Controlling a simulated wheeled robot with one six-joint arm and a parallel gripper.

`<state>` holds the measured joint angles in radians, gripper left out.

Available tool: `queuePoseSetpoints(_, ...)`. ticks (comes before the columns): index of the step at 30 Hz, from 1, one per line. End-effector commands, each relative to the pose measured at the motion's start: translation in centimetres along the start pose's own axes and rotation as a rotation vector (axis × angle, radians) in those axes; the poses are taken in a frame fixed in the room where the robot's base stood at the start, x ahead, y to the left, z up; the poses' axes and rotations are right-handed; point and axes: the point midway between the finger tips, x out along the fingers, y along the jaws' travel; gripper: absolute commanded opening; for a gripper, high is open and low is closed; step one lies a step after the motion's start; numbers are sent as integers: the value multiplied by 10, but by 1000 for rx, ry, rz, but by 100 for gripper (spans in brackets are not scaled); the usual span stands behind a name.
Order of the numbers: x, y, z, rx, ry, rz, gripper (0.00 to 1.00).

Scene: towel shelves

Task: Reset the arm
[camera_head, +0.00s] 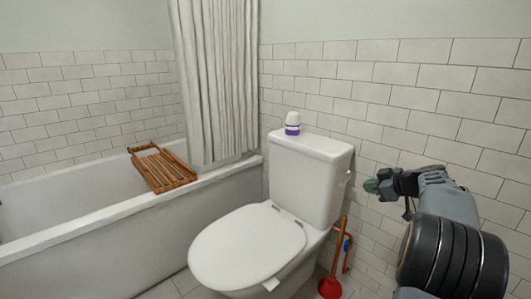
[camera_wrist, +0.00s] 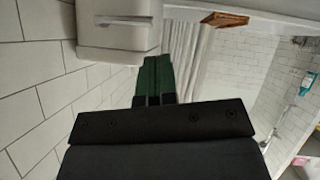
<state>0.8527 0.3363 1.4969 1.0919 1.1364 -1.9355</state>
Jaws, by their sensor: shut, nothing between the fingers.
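My gripper (camera_head: 371,186) is in the camera_head view at the right, held in the air to the right of the toilet. Its green fingertips point left. In the camera_wrist view the two green fingers (camera_wrist: 154,80) lie side by side, shut with nothing between them. My arm reaches in from the right edge, bent, in front of the tiled wall.
A white toilet (camera_head: 240,245) with its lid down stands in the middle. A white and purple bottle (camera_head: 292,123) is on its tank. A red plunger (camera_head: 330,287) is beside it. A bathtub (camera_head: 90,235) with a wooden rack (camera_head: 163,170) is at the left, by a curtain (camera_head: 218,80).

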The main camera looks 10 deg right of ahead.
Motion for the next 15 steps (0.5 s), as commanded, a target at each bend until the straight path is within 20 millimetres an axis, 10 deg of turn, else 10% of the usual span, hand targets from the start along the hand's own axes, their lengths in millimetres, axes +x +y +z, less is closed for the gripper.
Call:
queuePoseSetpoints(7,-11,-38,-69,99,-87,-87,0)
queuePoseSetpoints(15,-54,-143,-183,329,-370,-188,0)
